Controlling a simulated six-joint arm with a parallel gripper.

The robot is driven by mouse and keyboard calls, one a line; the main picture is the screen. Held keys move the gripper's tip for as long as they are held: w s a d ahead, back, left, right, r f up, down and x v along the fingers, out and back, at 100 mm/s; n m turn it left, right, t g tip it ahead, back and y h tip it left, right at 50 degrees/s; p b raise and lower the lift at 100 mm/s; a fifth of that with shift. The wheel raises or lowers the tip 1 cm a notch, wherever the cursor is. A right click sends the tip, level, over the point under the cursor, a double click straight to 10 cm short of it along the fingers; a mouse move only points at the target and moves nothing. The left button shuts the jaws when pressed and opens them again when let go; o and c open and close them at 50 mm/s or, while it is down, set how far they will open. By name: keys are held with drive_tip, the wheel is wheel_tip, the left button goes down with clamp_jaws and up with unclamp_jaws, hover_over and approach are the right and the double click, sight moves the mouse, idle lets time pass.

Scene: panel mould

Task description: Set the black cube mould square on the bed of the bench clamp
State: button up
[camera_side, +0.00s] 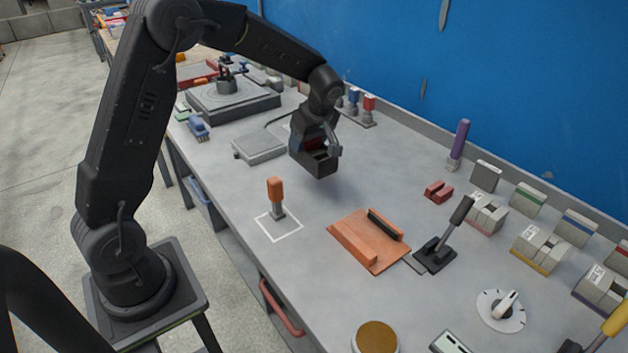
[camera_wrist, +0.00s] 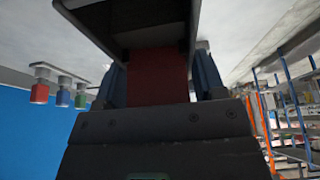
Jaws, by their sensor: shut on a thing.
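The black cube mould (camera_side: 320,163) is in my gripper (camera_side: 316,143), held above the bench in the side view. It looks slightly tilted, and its open top shows compartments. In the wrist view, the dark mould (camera_wrist: 125,18) fills the top edge, with a dark red block (camera_wrist: 158,76) between the fingers. The bench clamp has an orange bed (camera_side: 374,240) with an orange rail at the front left and a black rail at the back. Its black lever (camera_side: 456,222) stands raised at the right. The bed is empty, to the right of and below my gripper.
An orange-handled tool (camera_side: 275,196) stands upright in a white square outline left of the clamp. A grey plate (camera_side: 259,146) lies behind. A red block (camera_side: 438,191), a purple-handled tool (camera_side: 458,143) and several grey moulds (camera_side: 539,247) stand to the right. Bench between gripper and bed is clear.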

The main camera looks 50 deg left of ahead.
drive_tip(key=s+d+r, duration=0.2)
drive_tip(key=d, duration=0.3)
drive_tip(key=s+d+r, duration=0.2)
drive_tip(key=d, duration=0.4)
hover_over(364, 233)
wheel_tip(364, 233, down, 7)
drive_tip(key=shift+f, duration=1.75)
drive_tip(key=shift+f, duration=0.15)
drive_tip(key=o, duration=1)
